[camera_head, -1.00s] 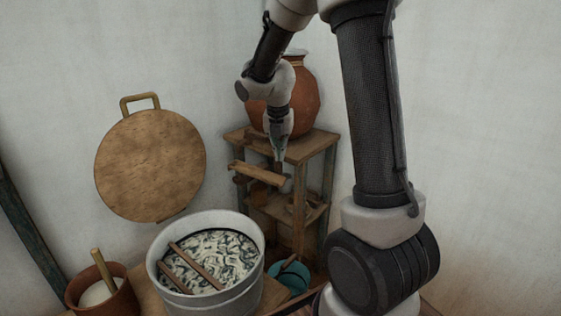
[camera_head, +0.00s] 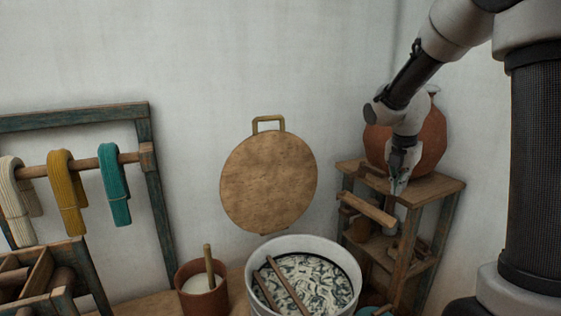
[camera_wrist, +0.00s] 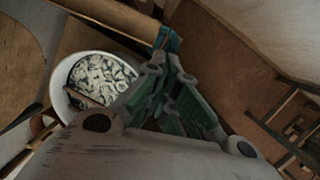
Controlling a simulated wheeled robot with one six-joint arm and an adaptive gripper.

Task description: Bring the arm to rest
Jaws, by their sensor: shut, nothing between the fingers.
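My gripper (camera_head: 397,180) points downward at the upper right of the head view, in front of the clay jar and beside the top of the wooden shelf stand. Its fingers are shut and hold nothing. In the wrist view my gripper (camera_wrist: 172,75) shows its green-grey finger pads close together. My arm bends down from the top right of the head view.
A wooden shelf stand (camera_head: 440,188) bears a clay jar (camera_head: 432,140); a wooden bar (camera_head: 368,208) juts out near my gripper. A white tub (camera_head: 345,255) with two sticks, a brown pot (camera_head: 203,295) and a round wooden lid (camera_head: 268,180) are left. A yarn rack (camera_head: 150,185) stands farther left.

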